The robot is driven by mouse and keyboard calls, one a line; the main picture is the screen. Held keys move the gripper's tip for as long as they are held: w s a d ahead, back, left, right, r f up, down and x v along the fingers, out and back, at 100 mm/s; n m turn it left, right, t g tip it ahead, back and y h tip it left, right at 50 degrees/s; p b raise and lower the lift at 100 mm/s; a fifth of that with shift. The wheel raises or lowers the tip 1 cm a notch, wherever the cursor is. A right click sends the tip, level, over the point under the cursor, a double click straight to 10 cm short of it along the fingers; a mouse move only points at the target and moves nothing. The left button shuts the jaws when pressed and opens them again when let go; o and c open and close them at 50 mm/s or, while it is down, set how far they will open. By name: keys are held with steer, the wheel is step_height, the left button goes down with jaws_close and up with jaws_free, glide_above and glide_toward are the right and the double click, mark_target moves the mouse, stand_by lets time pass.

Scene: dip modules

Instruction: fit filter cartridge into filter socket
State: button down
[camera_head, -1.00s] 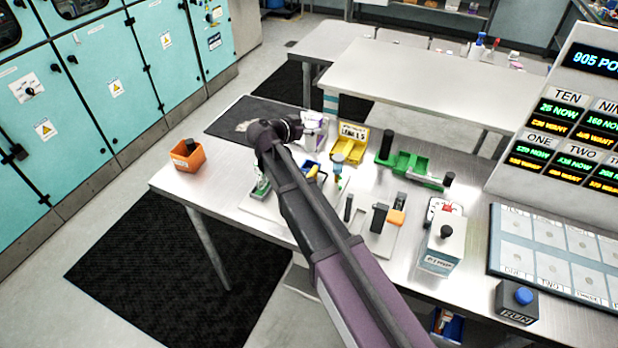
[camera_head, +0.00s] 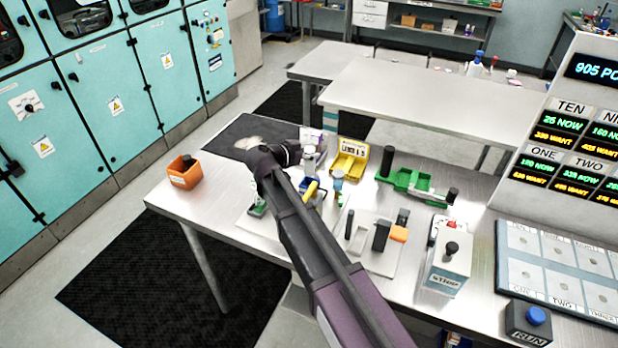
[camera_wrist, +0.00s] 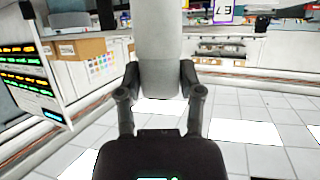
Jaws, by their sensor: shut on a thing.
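In the wrist view my gripper (camera_wrist: 160,80) is shut on a smooth grey cylinder (camera_wrist: 158,45), with one finger on each side. It looks like the filter cartridge. The cylinder runs up past the top of the picture, so its upper end is out of view. In the head view my gripper (camera_head: 302,152) is at the far left part of the bench, beside a pale grey piece (camera_head: 312,163) that is probably the same cylinder. My arm hides part of the bench there. I cannot pick out the filter socket with certainty.
A yellow box (camera_head: 348,166) with a labelled lid and a green holder (camera_head: 413,184) stand right of my gripper. A blue tray with a yellow part (camera_head: 311,187) is close below. An orange bin (camera_head: 185,173) is at the left edge. Bare bench (camera_head: 225,200) lies between.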

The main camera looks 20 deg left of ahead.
mark_target(305, 171)
steer(key=shift+f+b, duration=1.3)
steer(key=shift+f, duration=0.35)
steer(key=shift+f+b, duration=1.85)
steer(key=shift+f, duration=0.1)
steer(key=shift+c, duration=1.3)
jaws_free()
